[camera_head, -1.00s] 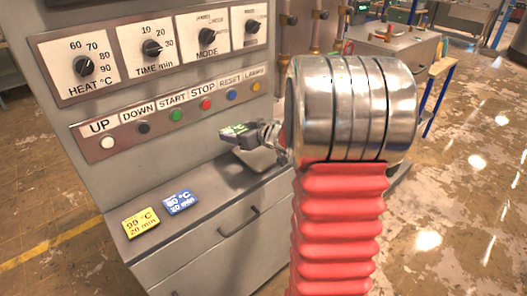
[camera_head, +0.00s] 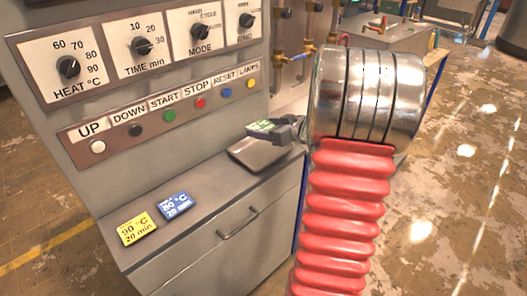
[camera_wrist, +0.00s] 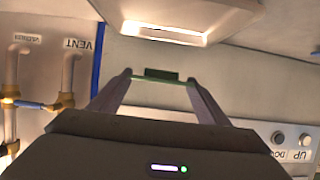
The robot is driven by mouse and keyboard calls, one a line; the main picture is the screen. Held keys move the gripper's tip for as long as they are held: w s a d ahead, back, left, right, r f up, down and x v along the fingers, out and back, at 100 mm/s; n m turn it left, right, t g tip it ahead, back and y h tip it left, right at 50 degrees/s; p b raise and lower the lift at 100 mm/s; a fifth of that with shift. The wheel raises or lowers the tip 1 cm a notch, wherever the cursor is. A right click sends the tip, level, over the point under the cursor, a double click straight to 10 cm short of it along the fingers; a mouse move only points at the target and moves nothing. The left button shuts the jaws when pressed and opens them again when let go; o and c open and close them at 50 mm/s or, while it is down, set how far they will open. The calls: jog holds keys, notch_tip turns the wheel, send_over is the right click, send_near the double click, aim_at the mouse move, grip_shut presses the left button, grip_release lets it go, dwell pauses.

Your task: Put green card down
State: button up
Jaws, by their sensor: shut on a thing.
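The green card (camera_head: 263,126) is held between the fingers of my gripper (camera_head: 272,127), which is shut on it. The card is in the air over the cabinet's ledge, near a shallow grey tray (camera_head: 257,156). In the wrist view the card shows edge-on as a thin green strip (camera_wrist: 163,82) between the two fingertips (camera_wrist: 160,80). My arm hides part of the space to the right of the gripper.
A yellow card (camera_head: 137,229) and a blue card (camera_head: 175,206) lie on the ledge at the left. The control panel with knobs and coloured buttons (camera_head: 169,117) rises behind the ledge. Pipes with valves (camera_head: 308,45) stand right of the panel. The ledge between blue card and tray is clear.

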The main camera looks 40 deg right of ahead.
send_over(265, 155)
jog(key=shift+f, duration=2.8)
jog(key=shift+f, duration=0.1)
jog(key=shift+f, duration=1.75)
jog(key=shift+f, duration=0.4)
